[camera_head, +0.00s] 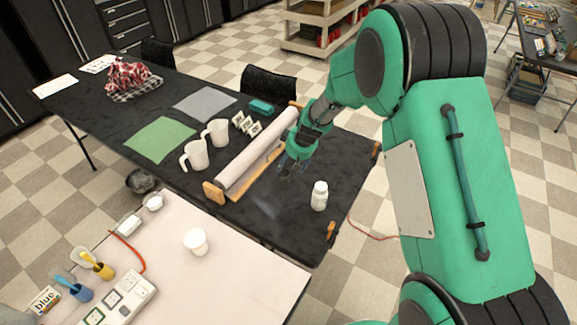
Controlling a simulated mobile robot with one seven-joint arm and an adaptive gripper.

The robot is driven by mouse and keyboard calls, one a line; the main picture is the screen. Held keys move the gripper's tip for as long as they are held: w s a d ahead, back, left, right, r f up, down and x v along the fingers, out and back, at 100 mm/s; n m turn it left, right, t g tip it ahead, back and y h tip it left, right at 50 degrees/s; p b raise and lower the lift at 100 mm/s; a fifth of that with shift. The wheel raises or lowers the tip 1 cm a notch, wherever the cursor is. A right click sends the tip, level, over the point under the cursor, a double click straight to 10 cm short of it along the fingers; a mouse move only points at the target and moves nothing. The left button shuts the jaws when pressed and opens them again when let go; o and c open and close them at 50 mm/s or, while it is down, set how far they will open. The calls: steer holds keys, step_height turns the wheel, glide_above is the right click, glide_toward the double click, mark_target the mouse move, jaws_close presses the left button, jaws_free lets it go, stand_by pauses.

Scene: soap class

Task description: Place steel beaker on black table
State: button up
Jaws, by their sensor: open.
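The black table (325,222) runs from the upper left to the centre. My gripper (286,177) is open and low over it, just right of the paper roll and left of the white bottle. The fingers are small and dark against the black top, and I see nothing between them. I cannot make out a clear steel beaker. A faint greyish patch (265,206) shows on the black table just below and left of my gripper; I cannot tell whether it is a beaker or a reflection. Two pale handled jugs (195,155) stand left of the roll.
A paper roll on a wooden holder (213,192) lies beside my gripper. A white bottle (319,196) stands to the right. Green and grey sheets and a checked cloth (131,78) lie farther left. The pale front table (235,280) holds a white cup (195,241) and power strip (122,299).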

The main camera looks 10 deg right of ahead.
steer(key=shift+s+d+r, duration=0.1)
steer(key=shift+s+r, duration=0.15)
steer(key=shift+r, duration=0.35)
steer(key=s+a+r+m, duration=0.1)
steer(key=s+r, duration=0.7)
steer(key=r, duration=0.4)
steer(key=s+a+r, duration=0.1)
steer(key=s+r, duration=0.7)
steer(key=r, duration=0.4)
steer(key=s+d+r+m, duration=0.1)
steer(key=s+r, duration=0.3)
steer(key=s, duration=0.8)
steer(key=s+d+r+m+t+h, duration=0.1)
steer(key=s+r, duration=0.3)
steer(key=s, duration=0.9)
steer(key=shift+s+d+r+m+t+h, duration=0.15)
steer(key=shift+s+d+m+t+h, duration=0.15)
steer(key=shift+m, duration=0.3)
